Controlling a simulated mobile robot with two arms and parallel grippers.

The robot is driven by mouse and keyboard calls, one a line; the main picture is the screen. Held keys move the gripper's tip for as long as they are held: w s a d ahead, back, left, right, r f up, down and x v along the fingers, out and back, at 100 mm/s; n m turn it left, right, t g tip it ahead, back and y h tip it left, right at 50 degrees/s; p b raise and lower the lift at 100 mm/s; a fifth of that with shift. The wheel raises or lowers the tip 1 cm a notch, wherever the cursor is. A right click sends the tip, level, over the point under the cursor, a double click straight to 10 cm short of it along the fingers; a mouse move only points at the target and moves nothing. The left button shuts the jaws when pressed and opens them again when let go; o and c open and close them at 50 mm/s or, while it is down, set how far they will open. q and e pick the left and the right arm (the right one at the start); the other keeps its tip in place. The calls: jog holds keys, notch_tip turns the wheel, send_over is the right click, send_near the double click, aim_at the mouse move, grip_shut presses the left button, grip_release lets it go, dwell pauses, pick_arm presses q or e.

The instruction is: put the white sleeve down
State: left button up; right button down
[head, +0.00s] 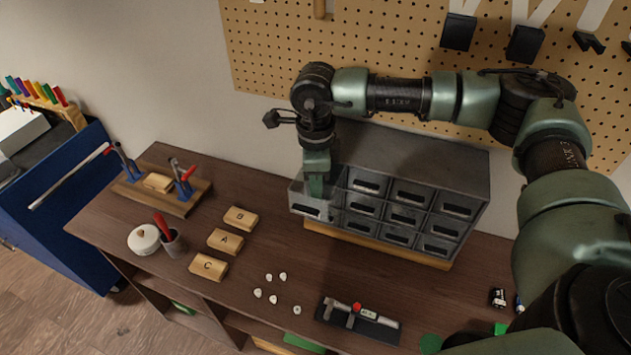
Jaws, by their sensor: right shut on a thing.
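My right gripper (316,190) points down into the pulled-out drawer (309,209) at the top left of the grey drawer cabinet (425,170). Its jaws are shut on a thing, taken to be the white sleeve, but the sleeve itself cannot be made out. The fingertips and the drawer's inside are mostly hidden. The drawer's front stands forward of the other drawers, which look shut. My left gripper is not in view.
Wooden blocks B (240,217), A (225,240) and C (208,267) lie left of the cabinet. Several small white pieces (273,299) and a tool on a dark mat (358,314) lie in front. A clamp board (160,187) stands far left. Bare tabletop separates them.

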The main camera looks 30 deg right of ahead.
jog(key=shift+f, duration=0.2)
jog(key=c, duration=1.5)
grip_release()
jog(key=shift+r, duration=0.35)
notch_tip(320, 180, up, 12)
jog(key=b, duration=0.4)
jog(key=shift+s+a+f, duration=0.1)
jog(key=shift+f, duration=0.05)
